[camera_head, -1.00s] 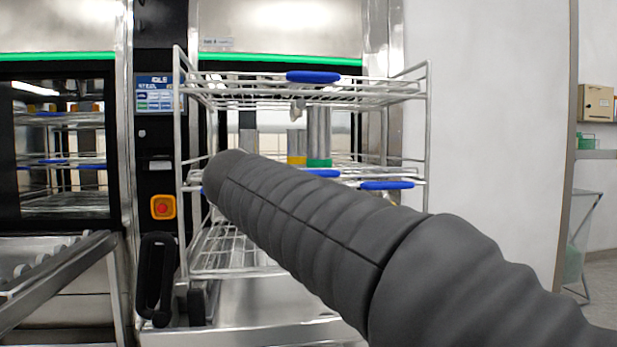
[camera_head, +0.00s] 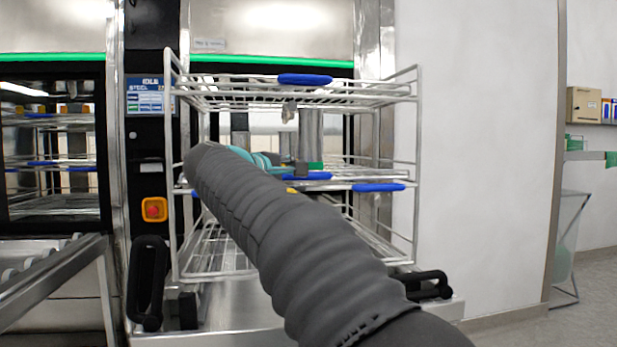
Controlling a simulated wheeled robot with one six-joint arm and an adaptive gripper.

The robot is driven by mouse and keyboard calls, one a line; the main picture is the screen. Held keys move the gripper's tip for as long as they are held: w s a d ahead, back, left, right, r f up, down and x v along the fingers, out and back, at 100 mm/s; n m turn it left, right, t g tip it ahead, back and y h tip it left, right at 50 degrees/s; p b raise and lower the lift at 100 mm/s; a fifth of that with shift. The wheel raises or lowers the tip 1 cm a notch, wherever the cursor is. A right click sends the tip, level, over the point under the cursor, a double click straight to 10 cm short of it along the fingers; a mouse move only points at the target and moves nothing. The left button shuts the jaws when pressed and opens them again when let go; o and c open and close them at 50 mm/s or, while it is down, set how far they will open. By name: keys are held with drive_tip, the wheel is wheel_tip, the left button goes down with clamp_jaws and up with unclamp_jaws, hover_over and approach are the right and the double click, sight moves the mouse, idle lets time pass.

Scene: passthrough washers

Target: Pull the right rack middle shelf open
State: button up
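The wire rack (camera_head: 417,130) stands in front of the right washer, partly hidden by my arm. Its top shelf (camera_head: 225,92) has a blue handle (camera_head: 305,79). At middle height there is a blue handle (camera_head: 308,177) just beyond my arm and another blue handle (camera_head: 380,187) to the right. The middle shelf's left part is hidden behind my arm. A silver cylinder (camera_head: 311,135) stands at middle level. My dark sleeved arm reaches across the rack. Teal parts, probably of my wrist, show past it; my gripper (camera_head: 298,172) is mostly hidden near the middle handle, its fingers unclear.
A control panel (camera_head: 149,95) with a red button (camera_head: 153,209) stands left of the rack. Black handles (camera_head: 150,283) and (camera_head: 428,285) flank the rack's base. A roller conveyor (camera_head: 50,275) is at the left. A white wall (camera_head: 480,150) and open floor lie at the right.

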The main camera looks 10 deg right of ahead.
sight(323, 175)
drive_tip(key=shift+x, duration=2.55)
clamp_jaws()
